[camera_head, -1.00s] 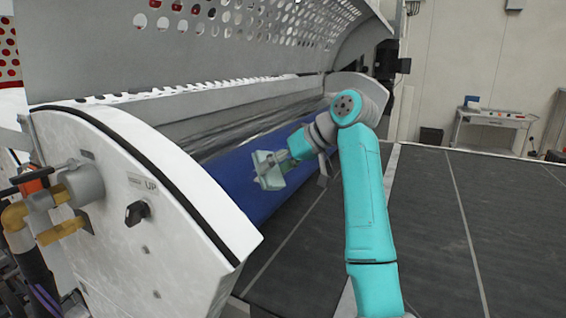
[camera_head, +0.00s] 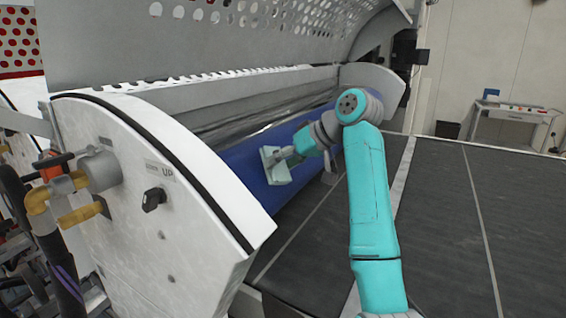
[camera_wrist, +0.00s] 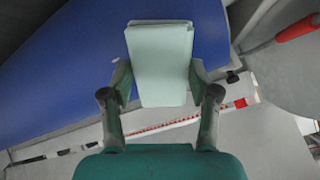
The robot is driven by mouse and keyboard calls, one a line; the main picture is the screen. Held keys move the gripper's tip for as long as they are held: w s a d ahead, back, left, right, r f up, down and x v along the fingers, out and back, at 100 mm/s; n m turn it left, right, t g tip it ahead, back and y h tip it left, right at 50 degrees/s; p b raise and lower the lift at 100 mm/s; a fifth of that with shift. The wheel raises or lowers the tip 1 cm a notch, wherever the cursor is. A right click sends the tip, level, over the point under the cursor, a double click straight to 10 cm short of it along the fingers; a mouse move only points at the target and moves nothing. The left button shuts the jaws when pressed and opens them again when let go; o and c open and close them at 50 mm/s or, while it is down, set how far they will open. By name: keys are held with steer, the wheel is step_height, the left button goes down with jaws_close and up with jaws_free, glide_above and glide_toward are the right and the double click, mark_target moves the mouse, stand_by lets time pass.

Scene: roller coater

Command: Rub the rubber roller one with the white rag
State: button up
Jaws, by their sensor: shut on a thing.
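The white rag (camera_wrist: 160,62) is a folded pale block between the fingers of my gripper (camera_wrist: 160,85) in the wrist view. It also shows at the end of my arm in the head view (camera_head: 275,166). My gripper is shut on it. The rubber roller (camera_head: 236,165) is the long blue cylinder in the machine, and it fills the upper left of the wrist view (camera_wrist: 60,70). The rag is in front of the roller's face. I cannot tell whether it touches it.
A white machine side panel (camera_head: 165,190) with a black knob stands at the left. A perforated guard (camera_head: 240,40) is raised above the roller. A small table (camera_head: 512,115) stands by the far wall.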

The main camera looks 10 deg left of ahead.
mark_target(283, 162)
steer(key=shift+x, duration=0.95)
stand_by(0.3)
steer(key=shift+w+d, duration=0.3)
steer(key=shift+w, duration=0.5)
steer(key=shift+w+d, duration=0.35)
steer(key=shift+w, duration=0.4)
steer(key=shift+w+d, duration=0.3)
steer(key=shift+w, duration=0.65)
steer(key=shift+w+d, duration=0.3)
steer(key=shift+w, duration=0.65)
steer(key=shift+s+a+f, duration=0.1)
steer(key=shift+s+a, duration=0.15)
steer(key=shift+s, duration=0.4)
steer(key=shift+s+a, duration=0.3)
steer(key=shift+s, duration=0.3)
steer(key=shift+s+a+f, duration=0.1)
steer(key=shift+s+a, duration=0.15)
steer(key=shift+s, duration=0.4)
steer(key=shift+s+a+r, duration=0.1)
steer(key=shift+s+a, duration=0.15)
steer(key=shift+s, duration=0.5)
steer(key=shift+s+a+r, duration=0.1)
steer(key=shift+s+a, duration=0.15)
steer(key=shift+s, duration=0.55)
steer(key=shift+d, duration=0.1)
